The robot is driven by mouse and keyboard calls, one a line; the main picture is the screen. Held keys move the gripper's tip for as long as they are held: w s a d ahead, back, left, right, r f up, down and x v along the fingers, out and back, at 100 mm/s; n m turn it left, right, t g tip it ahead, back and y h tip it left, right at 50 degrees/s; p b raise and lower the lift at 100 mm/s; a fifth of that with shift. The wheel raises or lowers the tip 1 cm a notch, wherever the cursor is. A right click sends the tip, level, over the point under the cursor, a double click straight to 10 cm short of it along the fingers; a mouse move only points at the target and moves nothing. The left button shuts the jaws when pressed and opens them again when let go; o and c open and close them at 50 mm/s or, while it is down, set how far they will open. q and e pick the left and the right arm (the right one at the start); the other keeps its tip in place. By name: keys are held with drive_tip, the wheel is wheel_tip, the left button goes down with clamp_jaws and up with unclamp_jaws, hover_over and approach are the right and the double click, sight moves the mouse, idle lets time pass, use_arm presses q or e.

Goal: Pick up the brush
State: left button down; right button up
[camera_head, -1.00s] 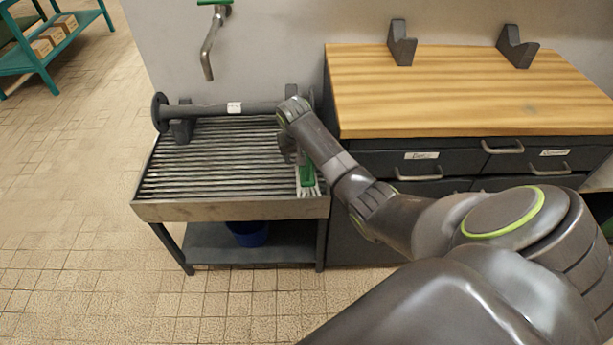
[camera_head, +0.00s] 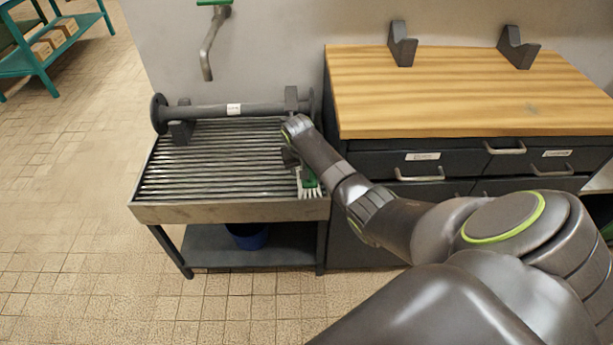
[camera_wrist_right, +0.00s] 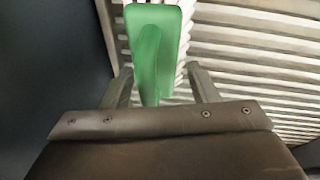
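The brush (camera_head: 309,183) has a green body and white bristles. It is at the front right of the slatted rack, partly covered by my right arm in the head view. My right gripper (camera_head: 290,158) is at the brush, over the slats. In the right wrist view, the green brush handle (camera_wrist_right: 156,50) stands between the two fingers of my right gripper (camera_wrist_right: 163,85). The fingers are apart, and gaps show on both sides of the handle. My left gripper is not in view.
A flanged pipe (camera_head: 205,111) lies across the back of the slatted rack (camera_head: 215,212). A tap (camera_head: 209,45) hangs above it. A wooden-topped drawer cabinet (camera_head: 460,95) stands close on the right, with two dark brackets at its back. A blue bucket (camera_head: 250,238) is below the rack.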

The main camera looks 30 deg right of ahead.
drive_tip(key=c, duration=0.5)
drive_tip(key=shift+o, duration=0.2)
drive_tip(key=shift+r, duration=0.1)
wheel_tip(320, 180, up, 10)
drive_tip(key=shift+f+p, duration=0.1)
drive_tip(key=shift+p, duration=0.75)
drive_tip(key=shift+c, duration=0.7)
drive_tip(key=o, duration=0.4)
drive_tip(key=c, duration=0.5)
drive_tip(key=shift+c, duration=0.2)
